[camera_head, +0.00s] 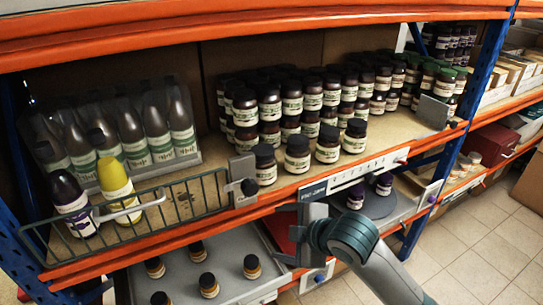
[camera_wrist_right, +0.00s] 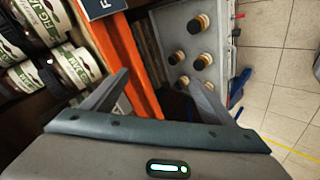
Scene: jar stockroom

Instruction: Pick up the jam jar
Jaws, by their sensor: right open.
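Dark jam jars with black lids and pale labels stand on the upper shelf in the head view. Several stand apart at the front edge, among them a jam jar (camera_head: 297,155) near the middle. The right wrist view shows jars close up at the left, one labelled fig jam (camera_wrist_right: 37,22). My right gripper (camera_head: 308,230) is open and empty, in front of and below the shelf's front edge. In the right wrist view its two fingers (camera_wrist_right: 157,78) are spread with the orange shelf beam between them. My left gripper is not in view.
A wire basket (camera_head: 175,202) with squeeze bottles and a grey divider (camera_head: 243,180) stand left of the front jars. Stacked jars (camera_head: 300,95) fill the shelf behind. The orange beam (camera_head: 215,218) edges the shelf. A grey tray (camera_head: 230,290) with small jars sits below.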

